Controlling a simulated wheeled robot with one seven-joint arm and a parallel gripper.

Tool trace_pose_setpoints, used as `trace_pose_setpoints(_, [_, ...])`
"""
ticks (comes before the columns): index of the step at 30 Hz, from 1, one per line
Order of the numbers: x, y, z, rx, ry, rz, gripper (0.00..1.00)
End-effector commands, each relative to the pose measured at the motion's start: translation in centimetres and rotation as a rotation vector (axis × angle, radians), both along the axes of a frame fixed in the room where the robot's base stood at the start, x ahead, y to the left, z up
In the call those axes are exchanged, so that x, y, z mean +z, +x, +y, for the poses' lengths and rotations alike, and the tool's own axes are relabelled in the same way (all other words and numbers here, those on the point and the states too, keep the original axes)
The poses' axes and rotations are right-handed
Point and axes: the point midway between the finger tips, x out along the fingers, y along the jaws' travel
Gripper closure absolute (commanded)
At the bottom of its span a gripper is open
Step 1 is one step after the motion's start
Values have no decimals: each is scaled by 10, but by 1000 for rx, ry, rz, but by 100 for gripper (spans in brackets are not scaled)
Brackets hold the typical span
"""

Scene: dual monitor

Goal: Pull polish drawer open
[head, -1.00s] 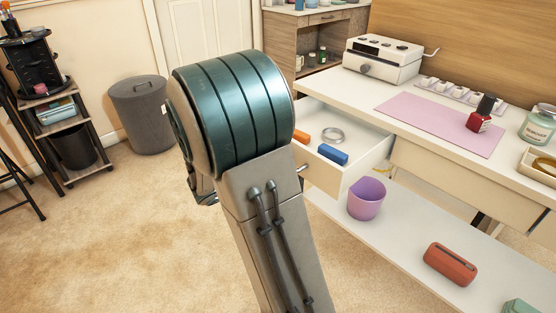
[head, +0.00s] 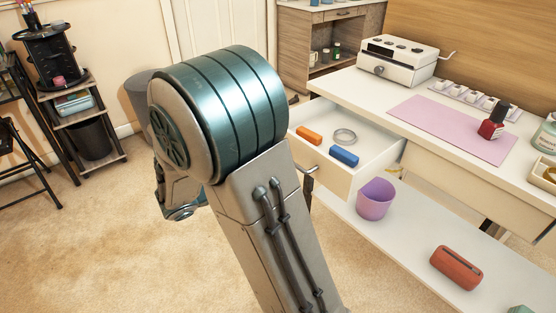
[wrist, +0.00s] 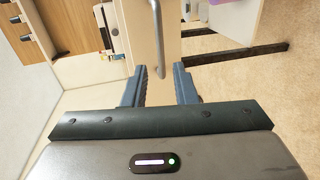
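A drawer (head: 335,177) under the left part of the white desk stands pulled out, with an orange block (head: 309,135), a blue block (head: 344,156) and a metallic ring (head: 345,136) inside. Its bar handle (head: 310,170) is partly hidden by my arm in the head view. In the wrist view the handle (wrist: 158,38) runs down the pale drawer front (wrist: 145,30), its lower end between or just beyond the fingertips of my gripper (wrist: 160,72). The fingers are apart, with no visible contact on the handle. My arm hides most of the gripper in the head view.
A second drawer front (head: 450,192) to the right is closed. The desk carries a pink mat (head: 445,125), a red polish bottle (head: 493,122) and a white device (head: 396,60). A purple cup (head: 376,199) and red case (head: 456,267) stand on the lower shelf.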

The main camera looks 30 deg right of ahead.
Motion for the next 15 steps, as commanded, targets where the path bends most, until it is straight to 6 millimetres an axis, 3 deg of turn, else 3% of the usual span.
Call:
trace_pose_setpoints(6, [7,-4,30,2,1,0,75])
trace_pose_setpoints(15, [7,-6,37,0,0,0,75])
